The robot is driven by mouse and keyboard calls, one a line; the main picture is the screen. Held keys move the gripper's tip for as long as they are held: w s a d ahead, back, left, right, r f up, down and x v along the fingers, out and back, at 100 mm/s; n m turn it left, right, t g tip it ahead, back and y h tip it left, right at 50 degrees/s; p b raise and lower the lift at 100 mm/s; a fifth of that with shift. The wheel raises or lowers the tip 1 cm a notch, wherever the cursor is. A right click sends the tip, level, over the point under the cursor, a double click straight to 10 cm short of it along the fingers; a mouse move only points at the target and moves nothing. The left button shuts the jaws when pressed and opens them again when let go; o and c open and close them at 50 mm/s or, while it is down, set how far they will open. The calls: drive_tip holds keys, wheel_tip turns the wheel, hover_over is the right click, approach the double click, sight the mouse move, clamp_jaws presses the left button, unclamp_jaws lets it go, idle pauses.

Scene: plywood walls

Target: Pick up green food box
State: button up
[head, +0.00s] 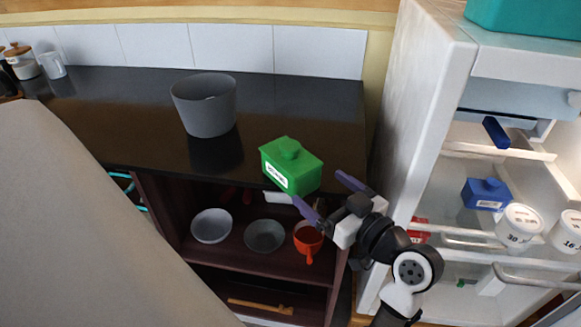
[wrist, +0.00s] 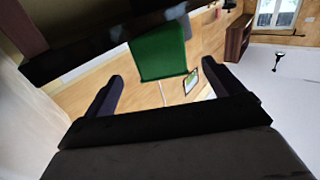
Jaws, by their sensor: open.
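The green food box (head: 290,167) has a lid with a rounded knob and a white label on its front. It sits at the front right edge of the dark counter. My gripper (head: 317,186) is open, at the box's lower right side, with its purple fingers pointing toward it. In the wrist view the green box (wrist: 158,52) shows just beyond and between the two fingertips (wrist: 154,78). Nothing is held. I cannot tell whether a finger touches the box.
A grey bin (head: 205,108) stands on the dark counter (head: 290,105). Bowls (head: 211,226) and a red cup (head: 308,238) sit on the shelf below. An open fridge (head: 420,120) at right holds a blue box (head: 486,193) and white tubs (head: 520,222).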

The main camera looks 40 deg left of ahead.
sight(296, 168)
drive_tip(key=a, duration=0.3)
drive_tip(key=w+a+p, duration=0.1)
drive_tip(key=a, duration=0.2)
drive_tip(key=a+p, duration=0.1)
drive_tip(key=a, duration=0.2)
drive_tip(key=shift+w+r, duration=0.1)
drive_tip(key=shift+w, duration=0.15)
clamp_jaws()
idle(0.4)
